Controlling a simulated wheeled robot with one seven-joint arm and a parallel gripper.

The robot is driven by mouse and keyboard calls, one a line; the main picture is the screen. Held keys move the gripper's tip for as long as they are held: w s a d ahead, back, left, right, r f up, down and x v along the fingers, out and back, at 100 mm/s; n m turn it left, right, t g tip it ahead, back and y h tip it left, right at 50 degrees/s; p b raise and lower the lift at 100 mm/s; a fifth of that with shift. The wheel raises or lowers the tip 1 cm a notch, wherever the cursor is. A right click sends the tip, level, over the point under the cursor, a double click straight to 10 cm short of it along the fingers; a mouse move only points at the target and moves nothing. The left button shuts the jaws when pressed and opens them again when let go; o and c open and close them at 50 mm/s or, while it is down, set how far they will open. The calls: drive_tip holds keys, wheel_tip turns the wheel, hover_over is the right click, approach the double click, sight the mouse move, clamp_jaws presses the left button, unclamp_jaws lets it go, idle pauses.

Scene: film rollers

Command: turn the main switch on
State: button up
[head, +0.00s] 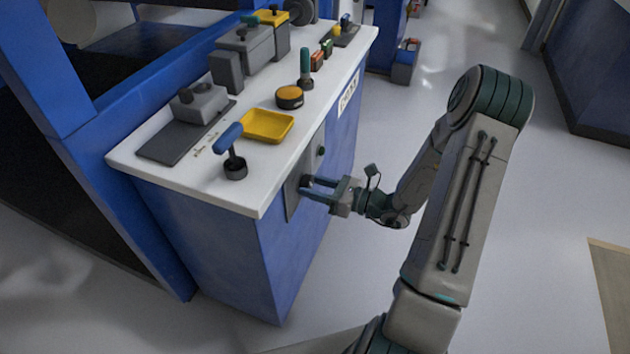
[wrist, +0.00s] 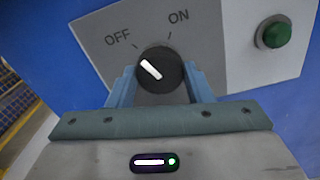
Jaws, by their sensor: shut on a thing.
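The main switch (wrist: 158,71) is a round black knob with a white mark on a grey plate (wrist: 95,40) in the wrist view. The plate is lettered OFF at the left and ON at the right. The white mark slants up to the left, toward OFF. My gripper (wrist: 158,84) has one blue finger on each side of the knob and is shut on it. In the head view my gripper (head: 306,187) reaches the plate on the side of the console (head: 230,196); the knob is mostly hidden there by the fingers.
A green button (wrist: 274,33) sits right of the switch on a pale panel. The white console top carries a blue-handled lever (head: 229,138), a yellow tray (head: 266,125) and an orange-topped round button (head: 289,97). Open floor lies right of the console.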

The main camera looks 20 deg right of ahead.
drive_tip(key=m+p, duration=0.1)
drive_tip(key=p, duration=0.1)
drive_tip(key=m+p, duration=0.1)
drive_tip(key=shift+s+r+m+p, duration=0.1)
drive_tip(key=shift+r+m+p, duration=0.2)
drive_tip(key=shift+m+p, duration=0.1)
drive_tip(key=m+p, duration=0.3)
drive_tip(key=p, duration=0.1)
drive_tip(key=shift+m, duration=0.3)
drive_tip(key=m+p, duration=0.3)
drive_tip(key=shift+f, duration=0.2)
drive_tip(key=shift+f+m+p, duration=0.1)
drive_tip(key=shift+m+p, duration=0.85)
drive_tip(key=shift+m, duration=0.45)
drive_tip(key=o, duration=1)
